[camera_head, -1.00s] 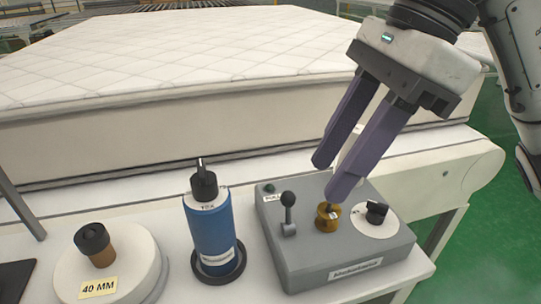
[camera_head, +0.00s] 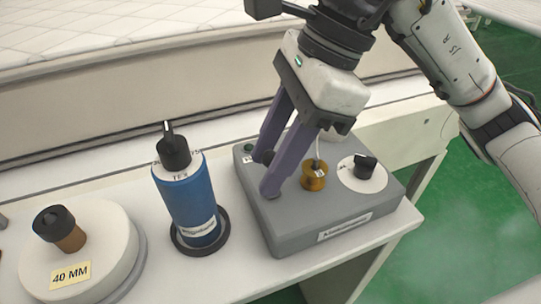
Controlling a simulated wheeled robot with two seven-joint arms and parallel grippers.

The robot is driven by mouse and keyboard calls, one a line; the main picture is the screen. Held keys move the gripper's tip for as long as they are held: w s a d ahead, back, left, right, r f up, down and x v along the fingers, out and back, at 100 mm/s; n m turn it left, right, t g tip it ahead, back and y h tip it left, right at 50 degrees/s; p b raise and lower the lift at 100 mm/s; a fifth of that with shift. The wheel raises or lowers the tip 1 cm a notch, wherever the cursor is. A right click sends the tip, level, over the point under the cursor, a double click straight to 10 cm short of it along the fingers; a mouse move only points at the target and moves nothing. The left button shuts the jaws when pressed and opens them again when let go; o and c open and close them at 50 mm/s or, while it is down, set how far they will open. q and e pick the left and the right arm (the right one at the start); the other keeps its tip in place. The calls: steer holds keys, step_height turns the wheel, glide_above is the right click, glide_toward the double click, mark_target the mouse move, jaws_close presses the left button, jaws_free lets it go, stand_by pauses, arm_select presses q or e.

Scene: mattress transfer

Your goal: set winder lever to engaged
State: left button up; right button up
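The grey control box (camera_head: 300,232) stands on the white table to the right. Its lever, with a black ball knob (camera_head: 266,158), is on the box's left part and partly hidden by my fingers. My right gripper (camera_head: 266,173) reaches down from above with its two purple fingers apart, one on each side of the lever. I cannot tell whether a finger touches it. The lever's base is hidden behind the near finger. My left gripper is not in view.
A blue cylinder (camera_head: 190,205) stands left of the box. A white disc (camera_head: 78,262) labelled 40 MM lies farther left. A mattress (camera_head: 120,40) lies behind.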

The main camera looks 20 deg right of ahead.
steer(key=shift+c, duration=0.3)
jaws_close()
steer(key=shift+w+r+g+p, duration=0.1)
steer(key=shift+w+g+p, duration=0.3)
steer(key=shift+g+p, duration=0.15)
steer(key=shift+w+m+g+p, duration=0.3)
steer(key=shift+g+p, duration=0.1)
steer(key=shift+g, duration=0.35)
steer(key=shift+w+f+g, duration=0.15)
steer(key=shift+f+g, duration=0.2)
steer(key=shift+g, duration=0.05)
steer(key=shift+o, duration=0.3)
jaws_free()
